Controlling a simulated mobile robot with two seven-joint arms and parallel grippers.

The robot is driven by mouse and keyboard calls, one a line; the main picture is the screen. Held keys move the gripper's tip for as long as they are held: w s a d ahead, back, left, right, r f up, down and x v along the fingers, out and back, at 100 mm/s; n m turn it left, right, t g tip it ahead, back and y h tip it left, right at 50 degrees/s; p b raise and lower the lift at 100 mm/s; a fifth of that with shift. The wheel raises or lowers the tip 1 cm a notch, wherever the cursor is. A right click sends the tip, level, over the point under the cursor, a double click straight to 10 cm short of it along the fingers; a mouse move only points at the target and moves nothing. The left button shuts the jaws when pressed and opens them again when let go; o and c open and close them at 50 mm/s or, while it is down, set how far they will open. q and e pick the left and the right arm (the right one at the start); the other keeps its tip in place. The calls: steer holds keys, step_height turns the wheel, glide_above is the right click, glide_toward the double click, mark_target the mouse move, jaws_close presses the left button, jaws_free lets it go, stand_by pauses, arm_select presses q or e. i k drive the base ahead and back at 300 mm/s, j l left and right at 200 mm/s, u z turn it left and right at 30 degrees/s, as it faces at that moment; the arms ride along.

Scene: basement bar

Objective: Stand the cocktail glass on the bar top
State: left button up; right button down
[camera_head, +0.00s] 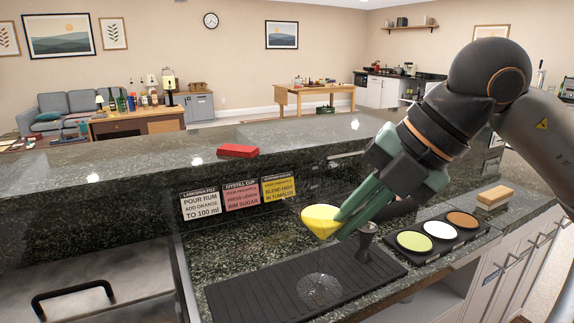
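A cone-shaped yellow bowl, which looks like the cocktail glass (318,219), is in the middle of the head view, wide end up, above the black ribbed mat (250,300). My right gripper (345,222) reaches down from the upper right, with its green fingers at the bowl's right side. It appears shut on the glass, though the fingers hide part of the contact. I cannot make out a stem clearly. A clear speckled disc (319,290) shows on the mat below. The raised granite bar top (130,178) runs behind. My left gripper is out of view.
A red block-like item (238,150) lies on the bar top. Three signs (242,195) stand against its front. A black tray (427,258) with three coloured dishes and a wooden-backed sponge (494,197) are to the right.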

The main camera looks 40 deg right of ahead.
mark_target(294, 141)
steer(key=k+l+u, duration=0.15)
steer(key=l, duration=0.25)
steer(key=l+u, duration=0.1)
steer(key=l, duration=0.3)
steer(key=k+l+u, duration=0.15)
steer(key=l, duration=0.25)
steer(key=k+l+u, duration=0.1)
steer(key=l, duration=0.25)
